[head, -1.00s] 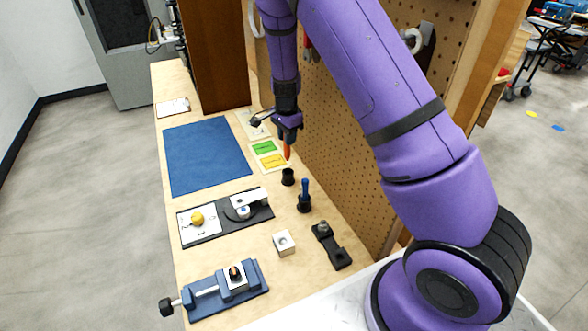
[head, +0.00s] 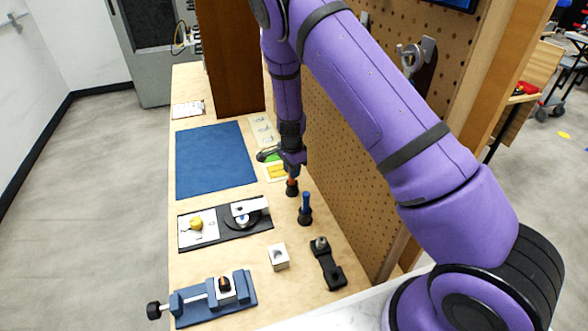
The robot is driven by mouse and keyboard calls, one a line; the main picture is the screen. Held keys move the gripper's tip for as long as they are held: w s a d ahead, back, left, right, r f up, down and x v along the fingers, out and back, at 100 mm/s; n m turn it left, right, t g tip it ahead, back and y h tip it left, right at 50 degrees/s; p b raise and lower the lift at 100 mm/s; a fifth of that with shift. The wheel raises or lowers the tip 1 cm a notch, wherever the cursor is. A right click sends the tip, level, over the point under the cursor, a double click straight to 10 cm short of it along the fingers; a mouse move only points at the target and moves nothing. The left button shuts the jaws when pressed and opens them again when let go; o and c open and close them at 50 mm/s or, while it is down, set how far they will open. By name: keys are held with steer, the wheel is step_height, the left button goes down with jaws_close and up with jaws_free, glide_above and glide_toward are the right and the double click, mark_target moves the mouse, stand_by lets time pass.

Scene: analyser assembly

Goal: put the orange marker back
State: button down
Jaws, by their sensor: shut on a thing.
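The orange marker (head: 291,179) is upright in my gripper (head: 291,171), which is shut on it. Its lower end meets the mouth of a small black holder (head: 291,190). I cannot tell how deep it sits in the holder. A blue marker (head: 306,200) stands upright in a second black holder (head: 305,217), just in front and to the right. My gripper partly hides the upper part of the orange marker.
A blue mat (head: 213,160) lies on the bench behind to the left. A black fixture plate (head: 225,227), a blue vise (head: 215,300), a pale block (head: 278,257) and a black bracket (head: 327,264) are nearer. A pegboard (head: 345,150) rises close on the right.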

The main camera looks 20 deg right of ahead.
steer(key=shift+f, duration=0.1)
steer(key=c, duration=1)
jaws_free()
steer(key=shift+o, duration=0.2)
step_height(320, 180, up, 12)
